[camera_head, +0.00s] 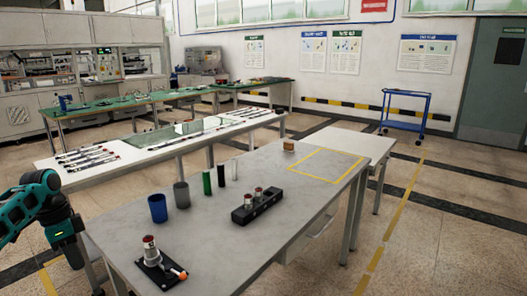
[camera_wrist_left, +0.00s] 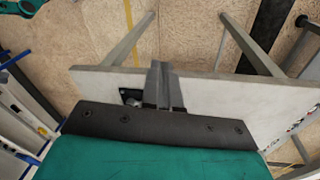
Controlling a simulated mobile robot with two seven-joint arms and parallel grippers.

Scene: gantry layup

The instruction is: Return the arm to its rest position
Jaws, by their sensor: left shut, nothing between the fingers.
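My left arm, teal and black, comes in at the left edge of the head view. Its left gripper (camera_wrist_left: 163,88) shows in the left wrist view with its two dark fingers together and nothing between them. In the head view the dark end of that arm hangs beside the left end of the grey table (camera_head: 215,245), apart from the objects on it. In the wrist view the grey tabletop (camera_wrist_left: 225,100) lies beyond the fingers. My right gripper is in neither view.
On the table stand a black fixture (camera_head: 160,272) with a metal cylinder, a blue cup (camera_head: 157,208), a grey cup (camera_head: 182,195), a green cylinder (camera_head: 207,182) and a black two-cylinder block (camera_head: 257,205). A yellow-outlined area (camera_head: 325,150) is empty. A blue cart (camera_head: 404,110) stands behind.

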